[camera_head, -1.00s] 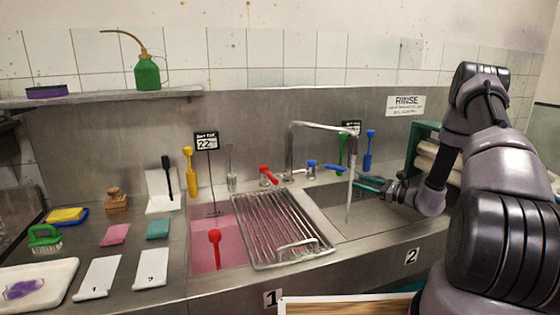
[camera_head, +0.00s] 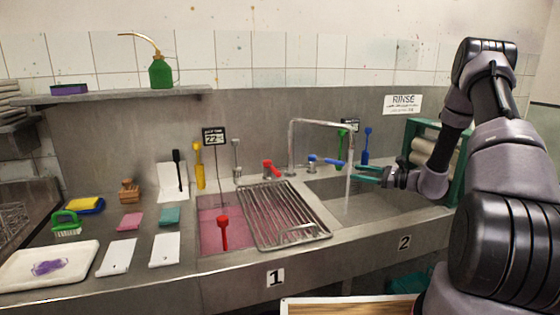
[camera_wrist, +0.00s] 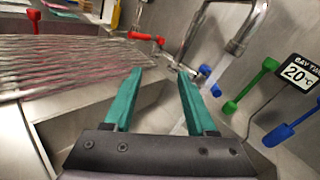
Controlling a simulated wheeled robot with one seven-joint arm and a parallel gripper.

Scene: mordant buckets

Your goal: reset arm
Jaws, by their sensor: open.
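My gripper (camera_head: 369,174) is at the right sink basin in the head view, close to the stream of water running from the faucet (camera_head: 320,124). In the wrist view its two teal fingers (camera_wrist: 158,78) are spread apart with nothing between them. The right basin (camera_head: 375,208), marked 2, lies below it. The blue tap handle (camera_head: 333,161) is close by the fingers, behind and to the left in the head view. The red tap handle (camera_head: 271,168) is farther left and also shows in the wrist view (camera_wrist: 146,38).
The left basin (camera_head: 210,236) holds pink liquid and a red tool (camera_head: 223,232). Green (camera_head: 342,140) and blue (camera_head: 366,145) tools stand behind the right basin. A green frame with rolls (camera_head: 440,150) is at right.

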